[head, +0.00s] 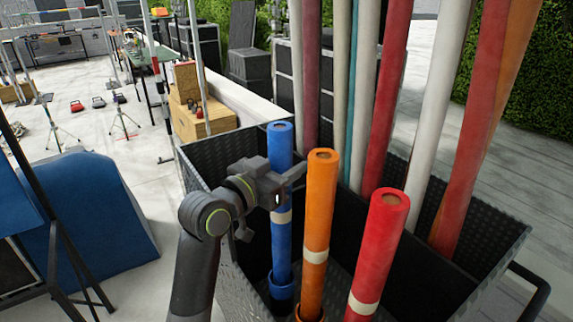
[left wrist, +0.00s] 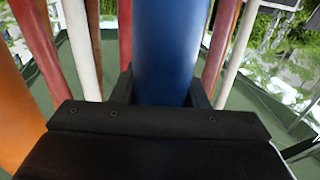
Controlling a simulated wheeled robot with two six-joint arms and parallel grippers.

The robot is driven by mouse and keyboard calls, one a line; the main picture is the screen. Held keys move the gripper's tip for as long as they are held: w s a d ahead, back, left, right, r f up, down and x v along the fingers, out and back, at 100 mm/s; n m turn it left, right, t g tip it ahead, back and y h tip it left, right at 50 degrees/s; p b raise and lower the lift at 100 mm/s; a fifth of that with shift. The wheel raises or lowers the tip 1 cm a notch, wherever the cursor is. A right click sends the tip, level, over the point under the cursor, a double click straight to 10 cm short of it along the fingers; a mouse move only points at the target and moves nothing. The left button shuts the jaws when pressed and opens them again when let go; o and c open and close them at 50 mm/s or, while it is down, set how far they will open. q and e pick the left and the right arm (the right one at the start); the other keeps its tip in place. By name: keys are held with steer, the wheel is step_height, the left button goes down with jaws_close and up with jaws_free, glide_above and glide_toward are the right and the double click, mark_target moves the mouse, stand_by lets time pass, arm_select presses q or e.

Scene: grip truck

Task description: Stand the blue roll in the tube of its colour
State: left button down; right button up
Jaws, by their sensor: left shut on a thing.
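The blue roll (head: 281,235) stands upright inside the dark metal bin, with a pale band around its middle. Its lower end is at a blue tube (head: 281,287), and it looks to be inside that tube's rim. My left gripper (head: 287,178) is shut on the blue roll above the band. In the left wrist view the blue roll (left wrist: 168,50) fills the space between the two fingers (left wrist: 165,88). The base of the blue tube is partly hidden by the bin wall. My right gripper is not in view.
An orange roll (head: 317,215) stands in an orange tube (head: 311,313), just right of the blue one. A red roll (head: 379,250) stands further right. Several tall white, red and orange rolls lean behind. The bin's wall (head: 480,215) surrounds them.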

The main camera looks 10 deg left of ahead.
arm_select(q)
steer(key=c, duration=0.7)
jaws_free()
steer(key=shift+c, duration=0.2)
